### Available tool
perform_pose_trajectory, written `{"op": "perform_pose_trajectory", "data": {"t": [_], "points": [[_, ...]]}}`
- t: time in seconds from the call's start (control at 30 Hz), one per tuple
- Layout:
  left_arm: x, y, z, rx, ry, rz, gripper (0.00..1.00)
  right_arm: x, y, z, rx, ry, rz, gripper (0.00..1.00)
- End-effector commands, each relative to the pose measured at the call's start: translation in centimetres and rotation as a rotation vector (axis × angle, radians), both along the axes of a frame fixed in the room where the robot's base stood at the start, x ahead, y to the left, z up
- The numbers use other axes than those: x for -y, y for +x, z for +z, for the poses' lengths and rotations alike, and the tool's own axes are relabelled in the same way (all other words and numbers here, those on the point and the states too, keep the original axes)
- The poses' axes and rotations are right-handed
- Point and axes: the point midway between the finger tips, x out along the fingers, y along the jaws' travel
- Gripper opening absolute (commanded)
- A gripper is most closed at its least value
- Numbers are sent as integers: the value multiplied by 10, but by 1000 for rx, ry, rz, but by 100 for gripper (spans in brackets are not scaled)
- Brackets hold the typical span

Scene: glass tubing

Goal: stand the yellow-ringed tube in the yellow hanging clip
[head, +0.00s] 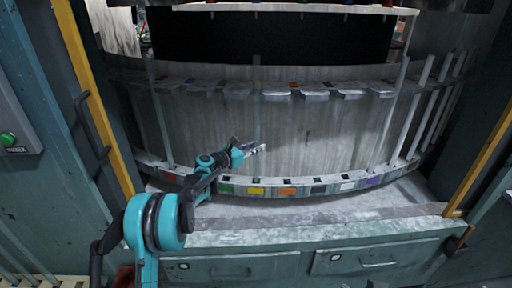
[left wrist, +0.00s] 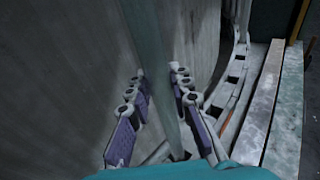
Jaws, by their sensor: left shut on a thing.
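A clear glass tube (head: 256,105) stands about upright at the middle of the curved rack in the head view. My left gripper (head: 258,148) is shut on it near its visible lower part. In the left wrist view the tube (left wrist: 150,40) passes between the purple-padded fingers (left wrist: 158,78). Its low end reaches toward the lower rail, but I cannot tell whether it is seated. No yellow ring is clear on it. A yellow marker (head: 257,190) is on the lower rail beneath the tube. The upper clip at the tube is partly hidden, and its colour is unclear.
The upper rail carries several clips, including an orange-marked one (head: 293,85). The lower rail has green (head: 227,189), orange (head: 288,190) and purple (head: 374,181) markers. Other glass tubes (head: 400,110) stand at the right and left. A ledge and drawers (head: 360,259) lie below.

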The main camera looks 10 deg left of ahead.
Motion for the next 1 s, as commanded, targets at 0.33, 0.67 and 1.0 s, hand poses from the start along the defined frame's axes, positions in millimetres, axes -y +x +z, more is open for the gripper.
{"op": "perform_pose_trajectory", "data": {"t": [0.33,0.67,1.0], "points": [[0,0,0,0,0,0,0,0,0,0,0,0,0,40],[0,0,0,0,0,0,44,0,0,0,0,0,0,40],[-8,-10,2,0,0,2,44,0,0,0,0,0,0,40]]}}
